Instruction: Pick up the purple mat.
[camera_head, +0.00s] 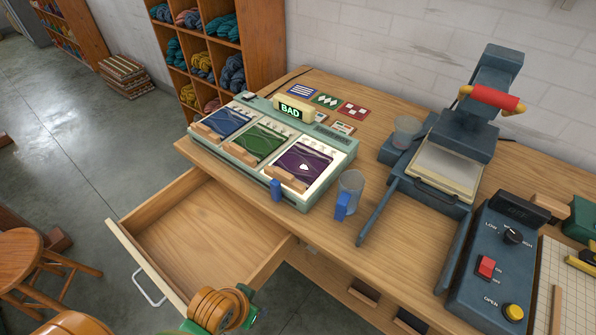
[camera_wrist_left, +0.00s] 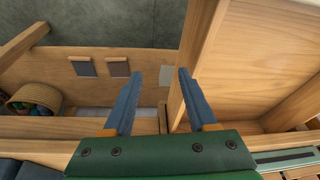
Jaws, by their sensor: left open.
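The purple mat (camera_head: 301,161) lies in the right-hand bay of a pale green three-bay unit on the table. It has a small white mark, and a wooden bar covers part of its near edge. In the head view, part of my left arm shows at the bottom, near the open drawer and well apart from the mat; its fingertips are hidden there. In the left wrist view my left gripper (camera_wrist_left: 160,85) is open, with nothing between its two blue fingers. The mat cannot be made out in that view. My right gripper is not in view.
A clear cup (camera_head: 350,186) stands just right of the unit. A press (camera_head: 462,135) stands further right. An open, empty drawer (camera_head: 205,232) juts out in front.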

